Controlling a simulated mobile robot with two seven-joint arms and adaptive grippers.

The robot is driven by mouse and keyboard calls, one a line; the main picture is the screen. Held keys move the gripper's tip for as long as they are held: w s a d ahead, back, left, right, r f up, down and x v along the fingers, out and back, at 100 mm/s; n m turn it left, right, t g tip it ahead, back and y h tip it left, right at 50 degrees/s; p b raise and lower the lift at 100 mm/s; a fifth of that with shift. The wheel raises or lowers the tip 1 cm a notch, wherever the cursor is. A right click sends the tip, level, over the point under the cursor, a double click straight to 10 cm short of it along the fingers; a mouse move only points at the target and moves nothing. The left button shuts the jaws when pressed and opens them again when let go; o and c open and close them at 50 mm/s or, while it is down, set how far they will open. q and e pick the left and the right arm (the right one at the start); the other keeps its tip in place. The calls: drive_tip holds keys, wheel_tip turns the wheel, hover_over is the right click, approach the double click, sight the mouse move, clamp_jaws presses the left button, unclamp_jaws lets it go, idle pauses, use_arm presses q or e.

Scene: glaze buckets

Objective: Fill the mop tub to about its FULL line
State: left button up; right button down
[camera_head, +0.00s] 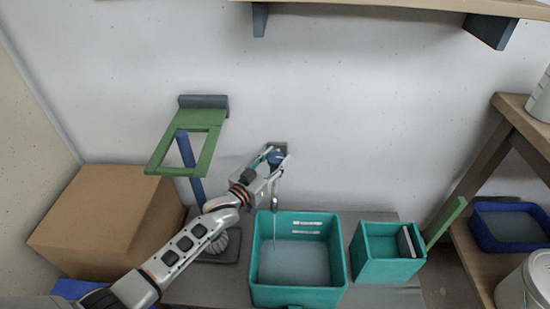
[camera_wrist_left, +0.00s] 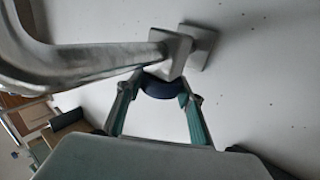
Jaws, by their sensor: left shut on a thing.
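The teal mop tub (camera_head: 298,297) stands on the grey bench below the tap. Grey water (camera_head: 293,268) lies in it, its surface below the two white marks (camera_head: 305,227) on the inner back wall. A thin stream (camera_head: 274,235) falls from the metal tap spout (camera_head: 275,200) into the tub. My left gripper (camera_head: 276,162) is shut on the dark blue tap knob (camera_wrist_left: 162,86) at the wall. In the left wrist view the gripper's fingers (camera_wrist_left: 160,92) lie on both sides of the knob, and the spout (camera_wrist_left: 95,70) curves past on the left. My right gripper is not in view.
A green frame (camera_head: 207,150) on a blue post and a cardboard box (camera_head: 110,220) stand left. A blue basin (camera_head: 508,228) and white bucket (camera_head: 527,284) are at right.

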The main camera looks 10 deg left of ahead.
use_arm(q)
drive_tip(key=shift+d+r+m+g+h, duration=0.15)
drive_tip(key=shift+m+g+h, duration=0.75)
drive_tip(key=shift+m+h, duration=0.65)
drive_tip(key=shift+n+h, duration=0.25)
drive_tip(key=o, duration=1.1)
drive_tip(key=shift+s+a+f, duration=0.15)
drive_tip(key=shift+a+f, duration=0.05)
drive_tip(key=v, duration=1.1)
drive_tip(key=shift+s+a+r, duration=0.1)
drive_tip(key=shift+s+a, duration=0.05)
drive_tip(key=shift+s, duration=0.1)
